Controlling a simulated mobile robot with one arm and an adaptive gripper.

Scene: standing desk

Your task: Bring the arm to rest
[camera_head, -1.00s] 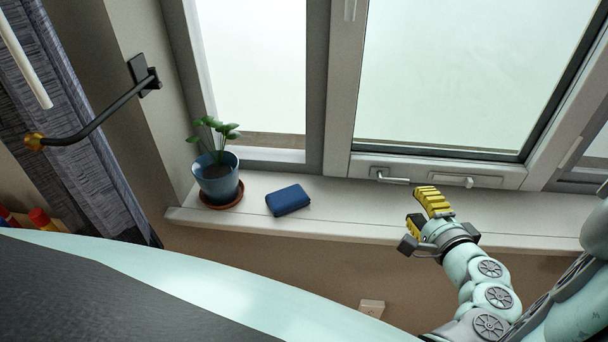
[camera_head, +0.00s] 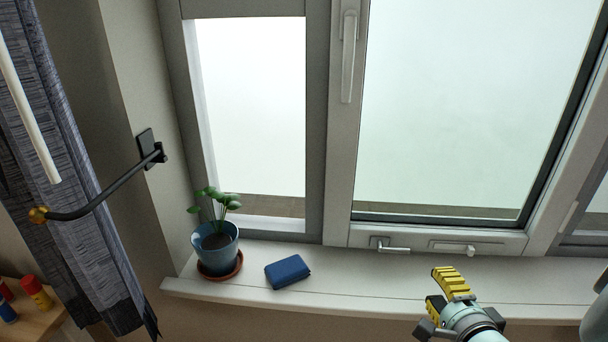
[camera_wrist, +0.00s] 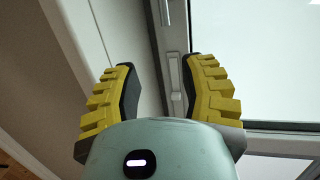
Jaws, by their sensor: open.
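My gripper (camera_head: 447,297) is at the lower right of the head view, in front of the windowsill, with its yellow padded fingers apart. In the wrist view my gripper (camera_wrist: 158,92) is open, and nothing is between the fingers. The window frame and a handle show beyond them. Most of my arm is out of the head view, below and to the right.
A blue pot with a plant (camera_head: 215,248) stands on a brown saucer on the windowsill (camera_head: 375,290). A dark blue folded item (camera_head: 287,272) lies beside it. A black curtain holder (camera_head: 105,190) juts from the left wall. Red bottles (camera_head: 37,293) stand at lower left.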

